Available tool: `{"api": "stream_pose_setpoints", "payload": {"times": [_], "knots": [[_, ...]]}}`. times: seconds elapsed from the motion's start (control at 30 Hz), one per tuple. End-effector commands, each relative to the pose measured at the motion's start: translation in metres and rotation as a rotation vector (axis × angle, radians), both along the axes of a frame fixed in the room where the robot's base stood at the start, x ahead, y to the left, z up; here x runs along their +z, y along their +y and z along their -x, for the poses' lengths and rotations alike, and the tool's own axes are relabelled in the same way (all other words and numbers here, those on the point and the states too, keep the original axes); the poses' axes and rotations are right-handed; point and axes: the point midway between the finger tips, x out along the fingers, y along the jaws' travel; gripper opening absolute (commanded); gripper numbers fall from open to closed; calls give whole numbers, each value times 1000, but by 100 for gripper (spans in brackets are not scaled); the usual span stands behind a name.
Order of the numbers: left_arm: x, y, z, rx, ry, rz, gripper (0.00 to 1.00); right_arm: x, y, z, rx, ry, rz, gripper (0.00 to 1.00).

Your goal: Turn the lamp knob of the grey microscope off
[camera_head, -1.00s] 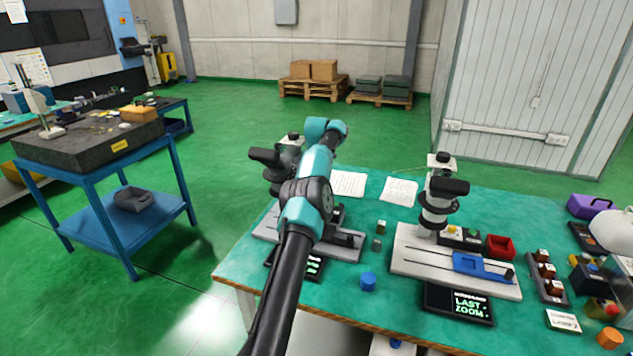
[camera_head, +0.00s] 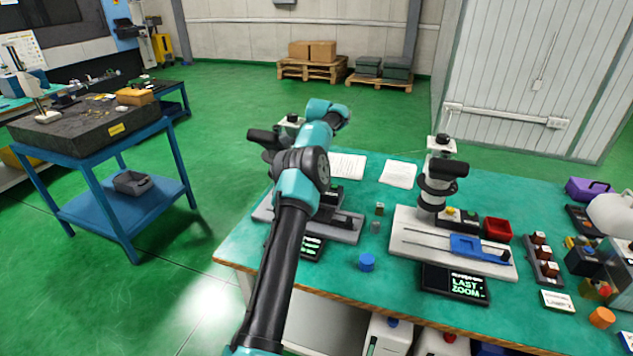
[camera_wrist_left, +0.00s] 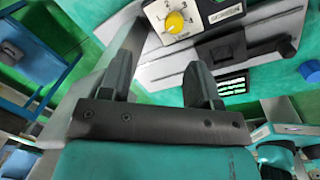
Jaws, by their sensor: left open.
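The left microscope (camera_head: 264,138) has a grey base (camera_head: 345,228) and a black eyepiece, and my left arm hides much of it in the head view. In the left wrist view a yellow knob (camera_wrist_left: 176,22) sits on a pale panel with numbers around it, on a grey base. I cannot read the knob's setting surely. My left gripper (camera_wrist_left: 164,62) is open and empty, with the knob beyond its fingertips and apart from them. In the head view the gripper is hidden behind my arm. My right gripper is in no view.
A second microscope (camera_head: 437,185) with a paler base and blue slide stands to the right, beside a red tray (camera_head: 497,229). A display (camera_head: 455,283) reads "LAST ZOOM". A blue cylinder (camera_head: 367,262) and small blocks (camera_head: 379,209) stand between the microscopes. Papers (camera_head: 398,174) lie behind.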

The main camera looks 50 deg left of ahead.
Motion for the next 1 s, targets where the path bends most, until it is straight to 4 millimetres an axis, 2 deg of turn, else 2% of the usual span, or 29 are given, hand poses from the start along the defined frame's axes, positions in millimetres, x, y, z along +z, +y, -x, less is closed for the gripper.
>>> {"api": "stream_pose_setpoints", "payload": {"times": [0.57,0.87,1.0], "knots": [[-20,0,7,-815,105,-176,57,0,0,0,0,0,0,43],[-32,-11,13,-1313,187,-271,57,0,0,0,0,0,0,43],[-39,-22,18,-1588,234,-322,57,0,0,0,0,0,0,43]]}}
